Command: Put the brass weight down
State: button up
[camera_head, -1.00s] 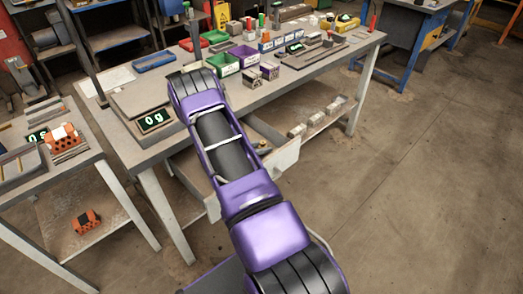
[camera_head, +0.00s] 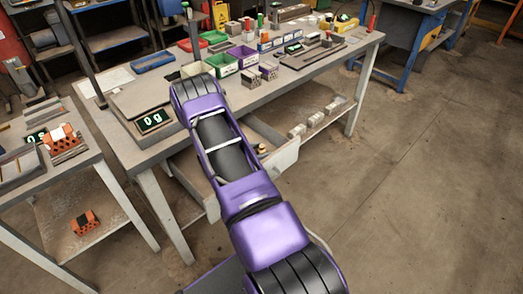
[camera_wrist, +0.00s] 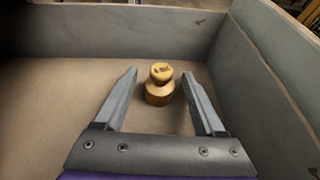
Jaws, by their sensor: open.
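The brass weight (camera_wrist: 160,86), a knobbed cylinder, stands upright on the floor of an open drawer (camera_wrist: 60,85) in the wrist view. My gripper (camera_wrist: 160,73) is open, with one finger on each side of the weight. Gaps show between both fingers and the weight, so it appears not gripped. In the head view, a small part of the weight (camera_head: 262,149) shows inside the drawer (camera_head: 285,157), beside my arm. My gripper is hidden behind my arm there.
The drawer's walls rise close on the right and at the back; its floor is freer to the left. Above it, the workbench (camera_head: 300,75) holds a scale display (camera_head: 152,121), a green bin (camera_head: 222,64), a purple bin (camera_head: 244,56) and several blocks.

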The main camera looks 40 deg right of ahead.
jog(key=v, duration=1.2)
jog(key=shift+a, duration=0.1)
